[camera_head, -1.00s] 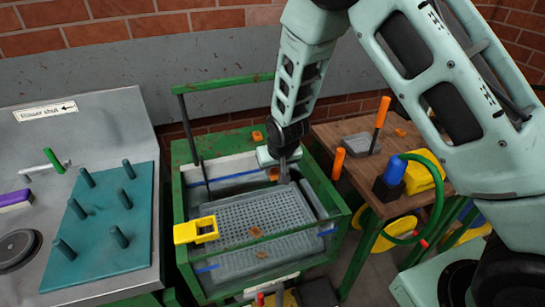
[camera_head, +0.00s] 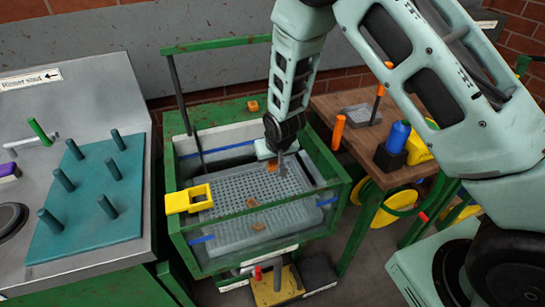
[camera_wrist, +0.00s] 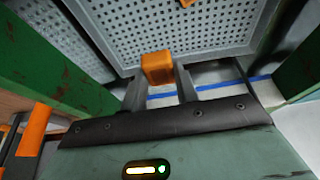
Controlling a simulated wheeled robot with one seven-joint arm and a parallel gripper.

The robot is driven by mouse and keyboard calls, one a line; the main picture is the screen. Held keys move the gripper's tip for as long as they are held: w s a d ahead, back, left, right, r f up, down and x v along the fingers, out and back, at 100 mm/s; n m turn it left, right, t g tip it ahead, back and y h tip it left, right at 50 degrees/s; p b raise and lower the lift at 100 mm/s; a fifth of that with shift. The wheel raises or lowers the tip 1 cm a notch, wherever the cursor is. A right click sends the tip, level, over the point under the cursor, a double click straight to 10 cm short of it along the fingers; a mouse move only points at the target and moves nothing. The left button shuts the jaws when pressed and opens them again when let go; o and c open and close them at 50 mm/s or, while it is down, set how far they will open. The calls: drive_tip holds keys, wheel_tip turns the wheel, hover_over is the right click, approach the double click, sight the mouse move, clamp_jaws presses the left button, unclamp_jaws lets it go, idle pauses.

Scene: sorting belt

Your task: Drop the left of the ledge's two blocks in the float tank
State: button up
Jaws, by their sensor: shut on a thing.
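My gripper (camera_head: 276,166) is shut on a small orange block (camera_wrist: 157,67), which shows between the fingers in the wrist view. It is held inside the walls of the float tank (camera_head: 340,190), over the right part of the grey perforated tray (camera_head: 225,215). In the head view the held block (camera_head: 271,166) is partly hidden by the fingers. Another orange block (camera_head: 253,105) sits on the green ledge (camera_head: 215,112) behind the tank. The height of the held block over the tray is hard to tell.
Two small orange-brown pieces (camera_head: 250,202) (camera_head: 259,226) show on the tray. A yellow bracket (camera_head: 188,199) hangs at the tank's left corner. A teal peg board (camera_head: 90,220) stands left; a wooden table (camera_head: 345,106) with tools stands right.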

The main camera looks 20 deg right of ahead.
drive_tip(key=shift+f, duration=0.4)
drive_tip(key=o, duration=1)
drive_tip(key=b+v, duration=0.1)
drive_tip(key=v, duration=1.6)
drive_tip(key=shift+r+b, duration=0.3)
drive_tip(key=shift+b, duration=0.05)
